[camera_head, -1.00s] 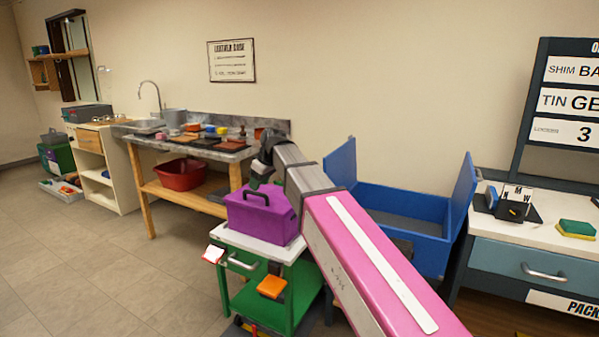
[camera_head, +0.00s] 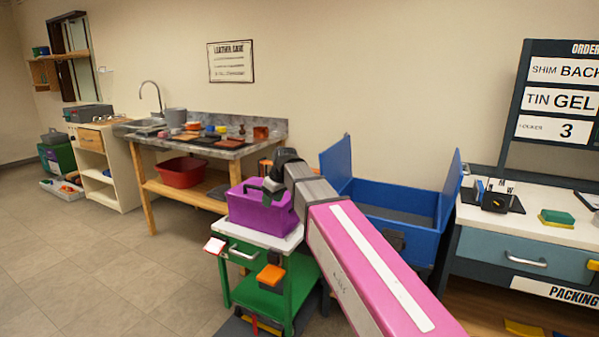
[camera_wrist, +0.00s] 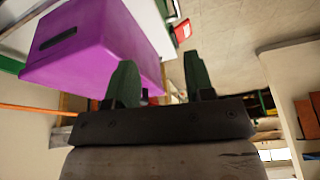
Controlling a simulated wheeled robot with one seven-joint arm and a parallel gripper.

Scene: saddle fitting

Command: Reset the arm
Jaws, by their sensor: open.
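My gripper (camera_wrist: 160,88) is open in the wrist view, with its two green fingers apart and nothing between them. A purple box with a dark handle slot (camera_wrist: 88,52) is close by, up and to the left of the fingers. In the head view my gripper (camera_head: 272,187) is at the purple box (camera_head: 256,212), seen in front of its upper right part. I cannot tell whether they touch. The purple box sits on the white top of a green cart (camera_head: 262,238). My pink arm reaches up from the bottom right and hides part of the cart.
A blue open bin (camera_head: 400,222) stands right of the cart. A workbench (camera_head: 160,190) with a red basin (camera_head: 181,172) is behind left. A white-topped packing desk (camera_head: 560,212) with an order board (camera_head: 559,100) is at the right. The floor at left is clear.

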